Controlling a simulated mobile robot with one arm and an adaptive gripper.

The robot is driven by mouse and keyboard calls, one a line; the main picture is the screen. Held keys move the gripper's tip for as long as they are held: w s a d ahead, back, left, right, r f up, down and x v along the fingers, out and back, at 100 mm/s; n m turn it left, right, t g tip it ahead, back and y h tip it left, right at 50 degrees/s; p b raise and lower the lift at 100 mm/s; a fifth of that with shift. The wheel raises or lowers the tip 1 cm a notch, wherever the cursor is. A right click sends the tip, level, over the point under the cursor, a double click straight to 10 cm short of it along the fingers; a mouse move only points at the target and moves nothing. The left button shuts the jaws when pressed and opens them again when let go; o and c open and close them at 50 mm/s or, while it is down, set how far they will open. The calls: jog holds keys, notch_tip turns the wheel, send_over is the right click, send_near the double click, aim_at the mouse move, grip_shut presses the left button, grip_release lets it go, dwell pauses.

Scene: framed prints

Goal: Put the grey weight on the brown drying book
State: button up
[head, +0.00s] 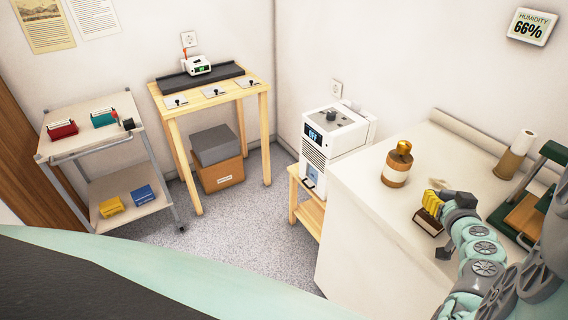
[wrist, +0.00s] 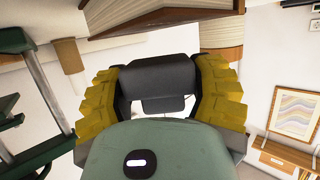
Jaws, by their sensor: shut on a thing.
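My gripper (wrist: 160,80), with yellow ribbed fingers, is shut on the grey weight (wrist: 158,76). The weight is a dark grey, rounded block spanning the gap between the fingers in the wrist view. The brown drying book (head: 427,222), with a dark brown cover and cream page edges, is on the white counter in the head view. My gripper (head: 437,201) is right by the book there, and its fingers hide the weight. The book also shows at the top of the wrist view (wrist: 165,18). I cannot tell whether weight and book touch.
An amber bottle (head: 397,165) stands on the counter (head: 375,215) left of my gripper. A paper roll (head: 516,155) and a green-framed press (head: 535,205) stand to the right. The counter's front left is clear. A white dehumidifier (head: 333,140) stands beyond the counter.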

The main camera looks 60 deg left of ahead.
jog(key=shift+f, duration=0.4)
